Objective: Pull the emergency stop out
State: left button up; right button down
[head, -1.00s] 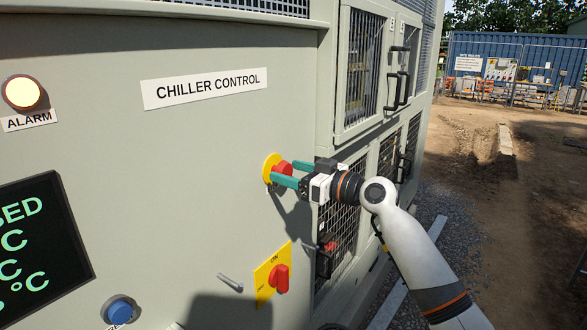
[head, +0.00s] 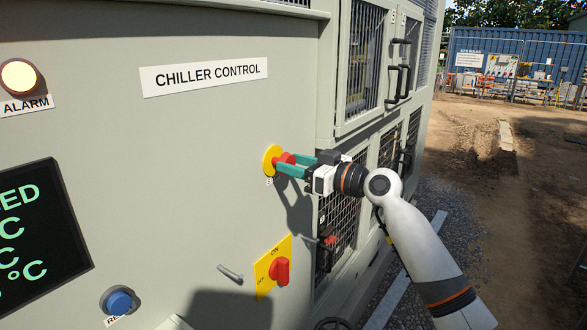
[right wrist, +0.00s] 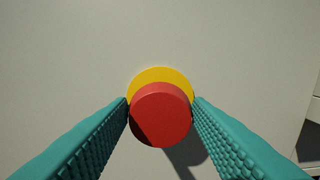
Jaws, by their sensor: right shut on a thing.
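The emergency stop is a red mushroom button (head: 288,158) on a yellow round plate (head: 269,160), on the right part of the chiller control panel. My right gripper (head: 288,164) reaches it from the right, with its teal fingers on either side of the red head. In the right wrist view the red button (right wrist: 160,116) sits between the two fingertips, with the yellow plate (right wrist: 160,74) behind it. The right gripper is shut on the button. Part of the button is hidden by the fingers in the head view. My left gripper is not in view.
Below is a red rotary switch (head: 280,271) on a yellow plate, with a small metal lever (head: 230,274) beside it. A blue button (head: 118,301), a display (head: 38,240) and a lit alarm lamp (head: 19,75) are further left. Grille doors (head: 362,60) with black handles stand right of the panel.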

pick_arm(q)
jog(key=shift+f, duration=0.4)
pick_arm(e)
jog(key=shift+d+f, duration=0.1)
jog(key=shift+d, duration=0.05)
jog(key=c, duration=1.2)
grip_release()
jog(key=o, duration=0.5)
jog(key=shift+s+d, duration=0.15)
jog(key=shift+d, duration=0.05)
pick_arm(q)
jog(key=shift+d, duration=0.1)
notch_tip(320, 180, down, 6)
jog(key=b, duration=0.6)
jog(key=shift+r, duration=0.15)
pick_arm(e)
jog(key=v, duration=1.2)
jog(key=shift+d, duration=0.1)
